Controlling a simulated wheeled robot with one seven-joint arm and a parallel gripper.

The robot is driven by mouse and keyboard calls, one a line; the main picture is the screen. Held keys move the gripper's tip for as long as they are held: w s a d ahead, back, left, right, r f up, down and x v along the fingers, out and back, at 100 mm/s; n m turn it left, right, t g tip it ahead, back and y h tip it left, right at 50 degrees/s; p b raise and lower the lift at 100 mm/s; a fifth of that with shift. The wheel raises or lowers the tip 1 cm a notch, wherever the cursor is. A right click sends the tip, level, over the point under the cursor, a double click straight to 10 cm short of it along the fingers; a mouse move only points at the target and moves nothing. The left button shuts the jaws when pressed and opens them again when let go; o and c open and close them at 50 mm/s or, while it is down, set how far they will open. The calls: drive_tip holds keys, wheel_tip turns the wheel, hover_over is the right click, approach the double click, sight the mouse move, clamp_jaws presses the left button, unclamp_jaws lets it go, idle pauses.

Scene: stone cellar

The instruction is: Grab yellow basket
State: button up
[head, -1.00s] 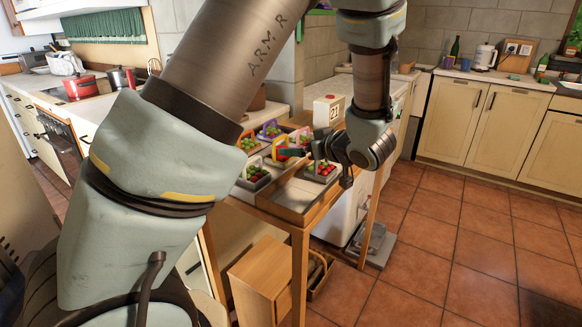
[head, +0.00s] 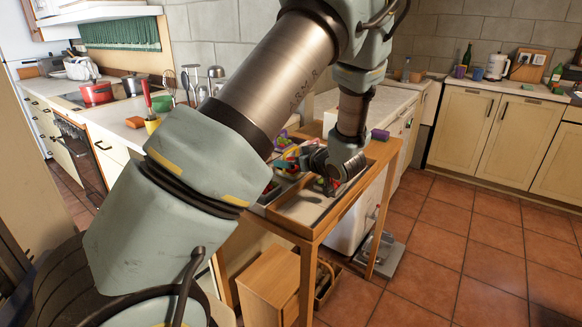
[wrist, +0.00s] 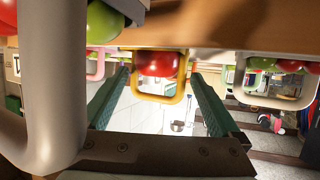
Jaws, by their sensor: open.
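The yellow basket (wrist: 158,98) has a thick yellow-orange handle and red, round contents. It sits in the middle of the wrist view. In the head view it is mostly hidden by my arm, with only a small patch of yellow showing. My gripper (wrist: 160,76) is open, with one green finger on each side of the yellow handle. The handle shows between the fingers, and I see no finger closed on it. The gripper (head: 288,163) also shows at the tray table (head: 312,238) in the head view.
In the wrist view, a white-handled basket (wrist: 50,120) is close on the left, a pink-handled one (wrist: 97,76) stands beyond it, and a pale-handled one (wrist: 268,101) is on the right. A wooden cabinet (head: 268,285) stands under the table. The tiled floor at right is clear.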

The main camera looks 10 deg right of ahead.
drive_tip(key=shift+c, duration=0.4)
drive_tip(key=c, duration=1.4)
